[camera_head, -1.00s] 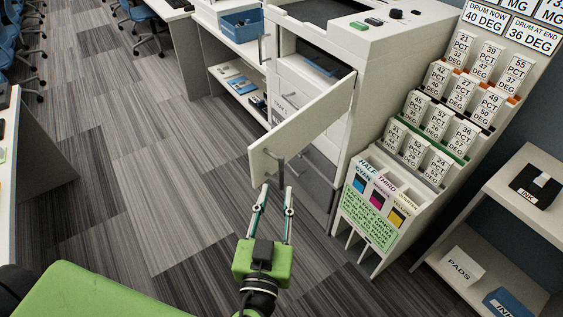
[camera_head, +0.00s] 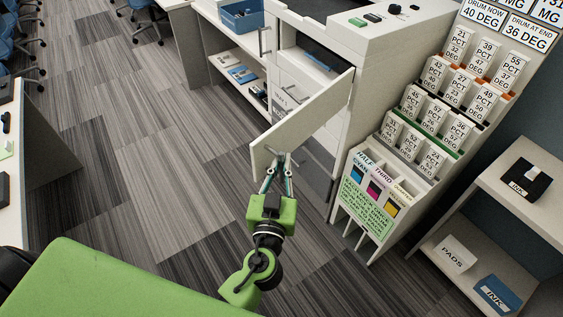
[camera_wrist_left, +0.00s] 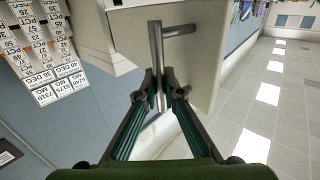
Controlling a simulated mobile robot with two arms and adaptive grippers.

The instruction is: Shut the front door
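The front door (camera_head: 305,112) is a pale panel that stands swung open from the white machine cabinet (camera_head: 362,60). A grey bar handle (camera_wrist_left: 155,42) is on the door near its free edge; in the head view it is mostly hidden by the fingers. My left gripper (camera_head: 280,163) is at this handle. Its fingers converge at the tips, and in the left wrist view the gripper (camera_wrist_left: 162,80) looks closed around the end of the handle bar. The door (camera_wrist_left: 200,60) fills the upper middle there. My right gripper does not show.
A stepped card rack (camera_head: 420,120) stands close to the right of the cabinet. A shelf with an ink box (camera_head: 498,294) and a pads box (camera_head: 454,255) is at the right. A blue bin (camera_head: 241,17) sits on the counter behind. The striped floor (camera_head: 150,170) to the left is clear.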

